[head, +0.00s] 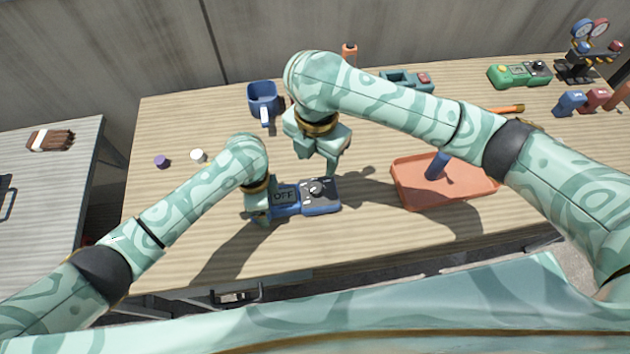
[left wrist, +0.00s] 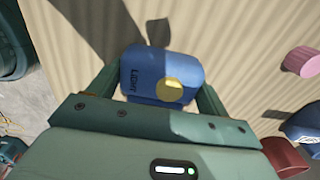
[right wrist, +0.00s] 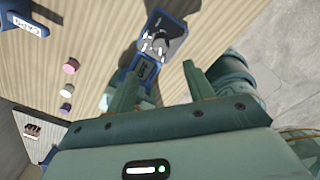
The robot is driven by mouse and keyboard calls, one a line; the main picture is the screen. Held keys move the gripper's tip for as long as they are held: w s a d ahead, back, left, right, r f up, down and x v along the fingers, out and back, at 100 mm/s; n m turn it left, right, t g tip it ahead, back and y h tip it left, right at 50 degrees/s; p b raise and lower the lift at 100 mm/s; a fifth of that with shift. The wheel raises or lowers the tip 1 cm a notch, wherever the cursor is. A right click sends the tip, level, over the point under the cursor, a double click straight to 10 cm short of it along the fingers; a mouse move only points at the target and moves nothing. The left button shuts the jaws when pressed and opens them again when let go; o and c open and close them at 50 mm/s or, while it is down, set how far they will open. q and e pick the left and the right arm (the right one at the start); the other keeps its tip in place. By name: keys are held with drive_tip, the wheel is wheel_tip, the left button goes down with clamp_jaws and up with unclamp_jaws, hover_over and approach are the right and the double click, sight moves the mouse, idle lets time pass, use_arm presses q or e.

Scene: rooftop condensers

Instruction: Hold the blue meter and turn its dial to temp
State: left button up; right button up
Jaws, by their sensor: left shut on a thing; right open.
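The blue meter (head: 290,203) lies on the wooden table, its screen reading OFF. Its dark face carries a round dial (head: 316,190); the marks around it are too small to read. My left gripper (head: 262,213) is shut on the meter's left end. The left wrist view shows that blue end (left wrist: 140,75) between the fingers, with a yellow button and the word LIGHT. My right gripper (head: 332,173) is open, just above the dial, with nothing between its fingers. In the right wrist view the dial (right wrist: 155,44) lies beyond the fingertips; I cannot tell whether they touch it.
An orange tray (head: 405,196) with a blue-handled thing stands right of the meter. A blue bin (head: 263,92), a purple cap (head: 162,162) and a white cap (head: 198,155) lie back left. A green device (head: 520,74) and gauges (head: 588,35) stand back right. The table's front left is clear.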

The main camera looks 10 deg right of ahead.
sight(316, 187)
wheel_tip(316, 187, down, 11)
drive_tip(key=shift+r, duration=0.15)
drive_tip(key=c, duration=1)
